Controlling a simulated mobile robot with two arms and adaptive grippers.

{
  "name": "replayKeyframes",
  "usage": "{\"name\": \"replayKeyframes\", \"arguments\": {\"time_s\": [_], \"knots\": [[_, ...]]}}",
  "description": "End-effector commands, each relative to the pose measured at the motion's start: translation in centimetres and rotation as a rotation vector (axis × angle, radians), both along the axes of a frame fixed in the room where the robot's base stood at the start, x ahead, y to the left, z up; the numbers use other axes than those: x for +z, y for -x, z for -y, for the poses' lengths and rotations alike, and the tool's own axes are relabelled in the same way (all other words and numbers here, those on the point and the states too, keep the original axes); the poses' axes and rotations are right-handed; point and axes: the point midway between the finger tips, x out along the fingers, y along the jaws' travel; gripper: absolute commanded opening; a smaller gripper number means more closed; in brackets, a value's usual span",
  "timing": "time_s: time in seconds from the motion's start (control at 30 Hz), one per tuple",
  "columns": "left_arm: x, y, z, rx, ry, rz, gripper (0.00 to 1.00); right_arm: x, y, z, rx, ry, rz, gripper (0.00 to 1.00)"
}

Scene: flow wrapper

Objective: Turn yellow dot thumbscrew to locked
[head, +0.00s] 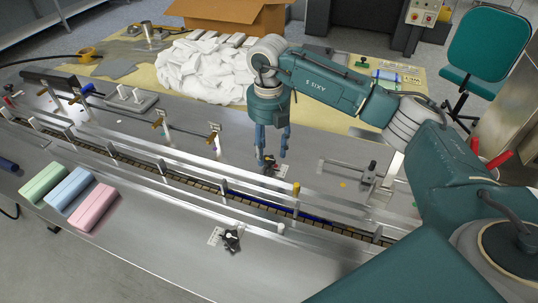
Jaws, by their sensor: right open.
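My right gripper (272,160) hangs down over the far side of the machine top, with its two fingers apart. A small dark knob (270,166) with a reddish part sits just below and between the fingertips. I cannot tell whether the fingers touch it, and its dot colour and setting are too small to read. A second black knob (231,239) stands on the near side beside a white label. A small yellow dot (343,184) shows on the metal to the right of the gripper, near a bracket (370,173). My left gripper is not in view.
Long guide rails (180,158) and a conveyor channel run diagonally across the machine. Green, blue and pink packs (68,194) lie at the near left. A white heap (205,70) and a cardboard box (230,14) are behind. A yellow peg (296,188) stands by the rails.

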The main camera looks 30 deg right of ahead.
Motion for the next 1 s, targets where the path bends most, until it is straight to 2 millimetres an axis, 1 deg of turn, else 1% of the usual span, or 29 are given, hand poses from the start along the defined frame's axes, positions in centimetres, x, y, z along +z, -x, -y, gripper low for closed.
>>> {"name": "replayKeyframes", "arguments": {"time_s": [0.03,0.2,0.3,0.4,0.5,0.6,1.0], "knots": [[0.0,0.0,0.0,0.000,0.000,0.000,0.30,1.3,-0.2,0.0,0.000,0.000,0.006,0.48],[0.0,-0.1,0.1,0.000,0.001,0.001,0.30,5.0,-0.1,0.0,-0.001,0.000,0.004,0.48],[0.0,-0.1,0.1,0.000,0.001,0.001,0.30,6.7,0.0,0.0,-0.001,0.000,0.002,0.48],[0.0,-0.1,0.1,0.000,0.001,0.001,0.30,8.0,0.1,-0.1,0.000,0.001,-0.001,0.48],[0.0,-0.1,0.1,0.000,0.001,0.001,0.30,8.6,0.1,-0.1,0.000,0.000,-0.001,0.48],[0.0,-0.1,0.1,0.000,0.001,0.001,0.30,8.9,0.2,-0.1,0.000,0.001,-0.003,0.48],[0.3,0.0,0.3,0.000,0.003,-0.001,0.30,8.9,0.3,0.2,-0.011,-0.001,-0.003,0.48]]}}
